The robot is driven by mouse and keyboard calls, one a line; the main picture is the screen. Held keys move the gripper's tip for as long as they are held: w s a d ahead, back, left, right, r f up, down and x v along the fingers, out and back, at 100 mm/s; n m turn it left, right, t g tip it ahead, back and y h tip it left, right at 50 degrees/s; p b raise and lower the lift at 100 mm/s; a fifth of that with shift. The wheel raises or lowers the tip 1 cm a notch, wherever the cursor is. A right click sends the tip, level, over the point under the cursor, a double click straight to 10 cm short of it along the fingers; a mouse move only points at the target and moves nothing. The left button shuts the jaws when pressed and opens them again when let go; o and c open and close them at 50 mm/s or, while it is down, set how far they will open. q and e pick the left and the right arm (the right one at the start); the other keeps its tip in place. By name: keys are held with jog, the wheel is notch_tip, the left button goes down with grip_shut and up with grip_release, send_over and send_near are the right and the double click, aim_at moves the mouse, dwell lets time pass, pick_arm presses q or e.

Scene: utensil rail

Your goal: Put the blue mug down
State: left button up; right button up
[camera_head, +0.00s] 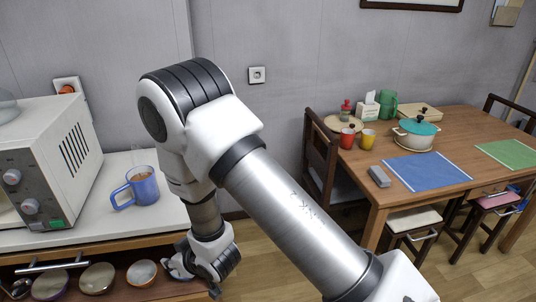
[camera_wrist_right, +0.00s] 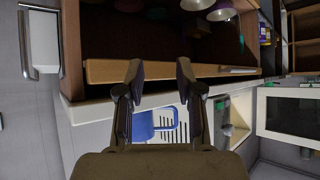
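The blue mug (camera_head: 143,188) stands upright on the white counter top (camera_head: 90,224), right of the microwave, its handle towards the left. Its inside looks brownish. It also shows in the right wrist view (camera_wrist_right: 143,126), behind my fingers and partly hidden by them. My right gripper (camera_wrist_right: 160,70) is open, with nothing between its fingertips. In the head view my right gripper (camera_head: 190,274) is in front of and below the counter edge, apart from the mug. My left gripper is not in view.
A white microwave (camera_head: 70,150) stands left of the mug, and a clear glass (camera_head: 146,157) is close behind it. Bowls (camera_head: 97,278) sit on the shelf below the counter. At the right, a wooden table (camera_head: 460,150) holds a pot (camera_head: 415,133), cups and mats.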

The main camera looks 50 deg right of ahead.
jog(key=s+d+f+g, duration=0.2)
jog(key=s+f+g, duration=0.3)
jog(key=s+f, duration=0.4)
jog(key=s+d+f+m+g+h, duration=0.1)
jog(key=s+f+g, duration=0.4)
jog(key=s, duration=1.4)
notch_tip(320, 180, down, 5)
jog(key=shift+s+d+r+m, duration=0.15)
jog(key=shift+s+d+m, duration=0.2)
jog(key=shift+d, duration=0.3)
